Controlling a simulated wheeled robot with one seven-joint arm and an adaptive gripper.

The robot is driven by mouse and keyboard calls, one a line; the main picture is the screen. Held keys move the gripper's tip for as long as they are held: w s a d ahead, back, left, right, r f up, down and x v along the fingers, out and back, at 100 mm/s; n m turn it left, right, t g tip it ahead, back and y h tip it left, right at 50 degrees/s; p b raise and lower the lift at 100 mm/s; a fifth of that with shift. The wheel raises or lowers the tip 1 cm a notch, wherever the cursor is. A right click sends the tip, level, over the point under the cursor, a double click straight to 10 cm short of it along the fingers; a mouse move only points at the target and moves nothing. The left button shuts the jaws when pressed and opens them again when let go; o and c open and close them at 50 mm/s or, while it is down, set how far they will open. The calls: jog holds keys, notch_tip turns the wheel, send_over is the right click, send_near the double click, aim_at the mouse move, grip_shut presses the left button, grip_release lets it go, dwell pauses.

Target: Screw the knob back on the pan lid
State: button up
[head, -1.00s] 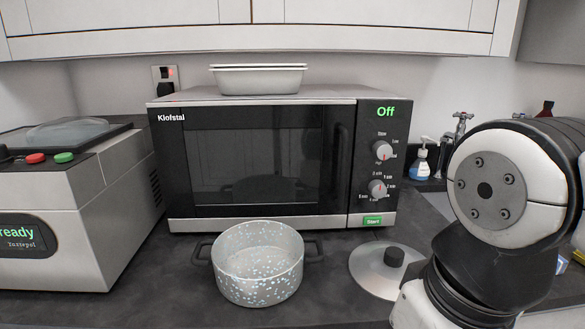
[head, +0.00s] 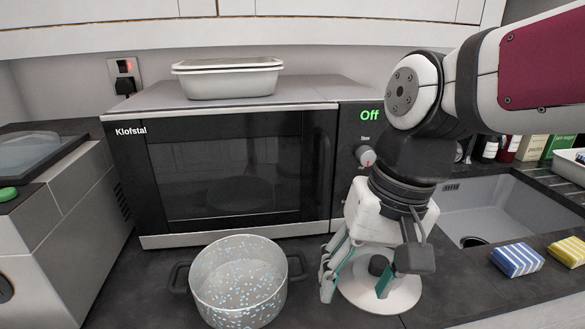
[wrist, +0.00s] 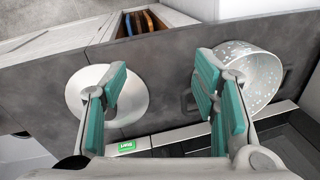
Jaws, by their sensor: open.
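The pan lid (head: 405,296) is a pale grey disc lying on the dark counter to the right of the pan. The black knob (head: 378,264) shows near the lid's middle, partly behind a finger; I cannot tell whether it is fastened. My gripper (head: 357,286) points down over the lid, its teal-padded fingers apart and nothing held. In the wrist view, my gripper (wrist: 160,70) is open, with the left finger in front of the lid (wrist: 78,95) and the right fingers in front of the pan. The knob is hidden there.
A speckled pan (head: 240,285) with black handles stands left of the lid. A microwave (head: 230,165) carrying a pale container (head: 228,80) stands behind. A sink (head: 485,210) and sponges (head: 517,259) are at the right. Counter left of the pan is clear.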

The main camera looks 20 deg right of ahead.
jog(key=w+d+r+m+p, duration=0.3)
jog(key=w+r+m+p, duration=0.3)
jog(key=p, duration=0.3)
jog(key=m+g+h+p, duration=0.1)
jog(key=m+h+p, duration=0.1)
jog(key=m+p, duration=0.7)
send_near(380, 261)
notch_tip(380, 261, down, 9)
jog(key=shift+d+f+p, duration=0.1)
jog(key=shift+p, duration=0.3)
jog(key=c, duration=1.2)
